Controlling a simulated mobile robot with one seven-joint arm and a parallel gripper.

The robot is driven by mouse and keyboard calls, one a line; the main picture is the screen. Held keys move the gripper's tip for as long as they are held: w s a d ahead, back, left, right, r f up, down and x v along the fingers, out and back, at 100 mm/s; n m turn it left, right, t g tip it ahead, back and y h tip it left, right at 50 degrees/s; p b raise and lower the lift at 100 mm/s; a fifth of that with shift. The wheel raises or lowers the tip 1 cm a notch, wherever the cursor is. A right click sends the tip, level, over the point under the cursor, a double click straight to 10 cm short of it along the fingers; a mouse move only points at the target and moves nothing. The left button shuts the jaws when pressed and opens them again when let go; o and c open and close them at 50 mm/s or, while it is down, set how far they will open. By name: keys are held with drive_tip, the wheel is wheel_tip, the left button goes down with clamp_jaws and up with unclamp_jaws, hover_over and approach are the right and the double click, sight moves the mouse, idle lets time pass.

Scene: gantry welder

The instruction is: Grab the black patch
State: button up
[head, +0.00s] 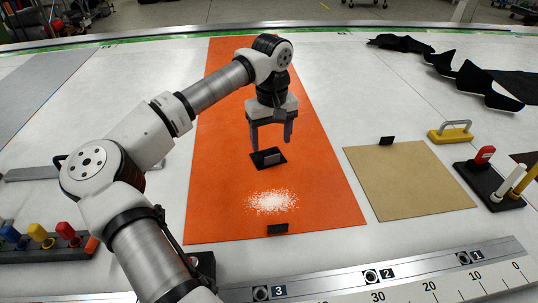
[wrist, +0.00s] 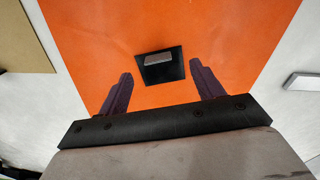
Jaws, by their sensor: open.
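The black patch (head: 258,158) lies flat on the orange sheet (head: 220,190), with a small grey block or tab on top of it. It also shows in the wrist view (wrist: 165,75), ahead of the gripper and between the lines of the two fingers. My gripper (head: 271,147) is open and empty, pointing down just above the patch, with one finger toward each side of it. In the wrist view my gripper (wrist: 161,70) shows both purple-dark fingers apart, with nothing between them touching. The exact height of the fingertips over the patch is hard to tell.
White granules (head: 271,202) lie nearer on the orange sheet, with a small black piece (head: 277,229) at its near edge. A tan board (head: 410,180), a yellow-handled tool (head: 450,132) and a black holder (head: 490,185) are to the right. Crumpled black cloth (head: 485,85) lies at the back right.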

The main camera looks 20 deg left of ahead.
sight(272, 153)
drive_tip(key=shift+w+f+p, duration=0.2)
drive_tip(key=shift+f+p, duration=0.4)
drive_tip(key=shift+f, duration=0.95)
drive_tip(key=shift+w+f+p, duration=0.2)
drive_tip(key=shift+f+p, duration=0.4)
drive_tip(key=shift+f, duration=0.9)
drive_tip(key=shift+c, duration=0.5)
drive_tip(key=c, duration=0.9)
